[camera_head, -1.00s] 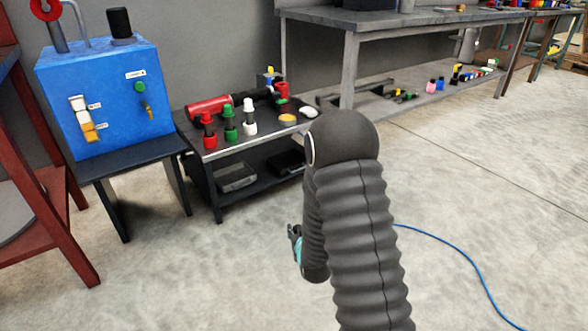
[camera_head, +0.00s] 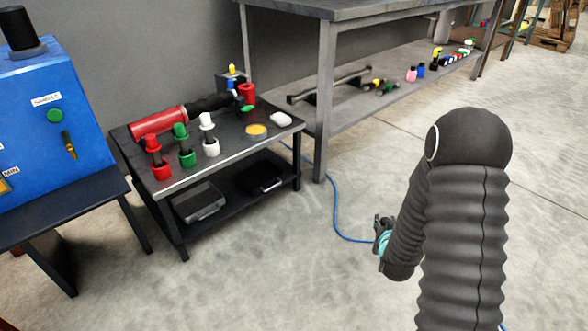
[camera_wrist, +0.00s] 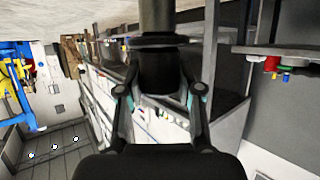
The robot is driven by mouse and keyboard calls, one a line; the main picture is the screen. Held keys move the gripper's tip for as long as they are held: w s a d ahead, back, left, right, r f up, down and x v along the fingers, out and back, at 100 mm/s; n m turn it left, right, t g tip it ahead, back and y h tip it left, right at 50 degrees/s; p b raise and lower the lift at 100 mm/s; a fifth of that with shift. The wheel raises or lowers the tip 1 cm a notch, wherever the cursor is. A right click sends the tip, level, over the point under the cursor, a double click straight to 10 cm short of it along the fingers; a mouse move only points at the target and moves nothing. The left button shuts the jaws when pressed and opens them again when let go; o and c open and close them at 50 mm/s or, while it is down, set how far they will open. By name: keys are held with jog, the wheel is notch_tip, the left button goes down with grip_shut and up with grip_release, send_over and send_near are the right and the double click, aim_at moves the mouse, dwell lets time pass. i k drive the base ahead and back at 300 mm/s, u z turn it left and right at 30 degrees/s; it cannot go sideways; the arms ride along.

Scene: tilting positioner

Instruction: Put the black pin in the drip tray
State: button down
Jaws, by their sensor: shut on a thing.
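My gripper (camera_head: 382,232) hangs low over the floor in the head view, right of the cart, mostly hidden by my arm. In the wrist view my gripper (camera_wrist: 160,96) is shut on the black pin (camera_wrist: 157,68), a dark cylinder with a wider collar. The pin's far end runs out of the top of that view. A shallow grey tray (camera_head: 198,203) and a darker black one (camera_head: 260,178) are on the cart's lower shelf; I cannot tell which, if either, is the drip tray.
The low black cart (camera_head: 225,160) carries red, green and white pieces, a red cylinder (camera_head: 158,122) and a yellow disc (camera_head: 256,130). A blue machine (camera_head: 50,110) stands left. A long grey bench (camera_head: 335,12) stands behind. A blue cable (camera_head: 335,205) crosses the otherwise clear floor.

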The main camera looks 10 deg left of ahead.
aim_at(262, 179)
jog(key=i, duration=0.75)
jog(key=u, duration=0.7)
jog(key=i, duration=0.5)
jog(key=u, duration=0.45)
